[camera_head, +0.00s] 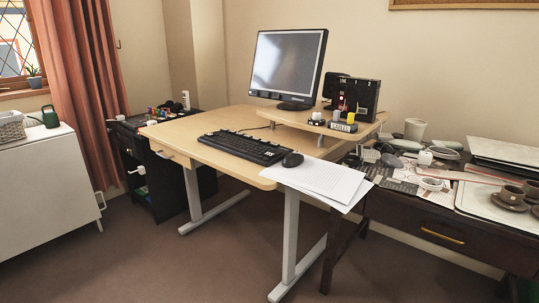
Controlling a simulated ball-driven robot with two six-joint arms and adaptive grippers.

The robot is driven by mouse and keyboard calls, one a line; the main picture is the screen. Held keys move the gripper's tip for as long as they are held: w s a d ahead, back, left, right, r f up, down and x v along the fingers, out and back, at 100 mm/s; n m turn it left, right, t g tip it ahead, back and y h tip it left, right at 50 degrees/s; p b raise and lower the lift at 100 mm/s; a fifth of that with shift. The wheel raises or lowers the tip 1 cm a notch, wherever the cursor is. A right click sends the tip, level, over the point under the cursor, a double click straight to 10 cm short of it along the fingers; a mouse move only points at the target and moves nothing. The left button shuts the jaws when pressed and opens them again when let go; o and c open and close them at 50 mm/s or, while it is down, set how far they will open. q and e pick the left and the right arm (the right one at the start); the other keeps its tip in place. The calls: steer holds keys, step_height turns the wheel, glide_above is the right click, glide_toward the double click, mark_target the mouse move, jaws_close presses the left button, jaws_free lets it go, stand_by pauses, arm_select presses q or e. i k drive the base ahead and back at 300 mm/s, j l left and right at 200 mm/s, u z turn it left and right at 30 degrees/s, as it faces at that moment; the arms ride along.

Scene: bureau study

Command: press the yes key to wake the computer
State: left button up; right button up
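A black keyboard (243,147) lies on the light wood desk, its keys too small to read, so I cannot tell which is the yes key. A monitor (287,63) with a plain grey screen stands on a raised shelf behind it. A black box-like unit (358,98) with a small red light stands on the shelf right of the monitor; I cannot tell if it is the computer. A black mouse (292,160) sits right of the keyboard. Neither of my grippers is in view.
White paper sheets (322,180) overhang the desk's front edge. A dark cluttered table (400,208) with cups and papers adjoins on the right. A white cabinet (38,190) stands at left. The carpet (150,255) in front of the desk is clear.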

mark_target(270, 155)
steer(key=i+j+z, duration=0.15)
steer(key=i+j, duration=0.15)
steer(key=i+j+z, duration=0.1)
steer(key=i+j, duration=0.15)
steer(key=i+j+z, duration=0.15)
steer(key=i+j, duration=0.15)
steer(key=i+j+z, duration=0.1)
steer(key=i+j, duration=0.15)
steer(key=j, duration=0.25)
steer(key=i+j+z, duration=0.15)
steer(key=j, duration=0.25)
steer(key=i+j+z, duration=0.15)
steer(key=i+j, duration=0.15)
steer(key=i+j+z, duration=0.1)
steer(key=j, duration=0.45)
steer(key=i+j+z, duration=0.15)
steer(key=j, duration=0.35)
steer(key=i, duration=0.1)
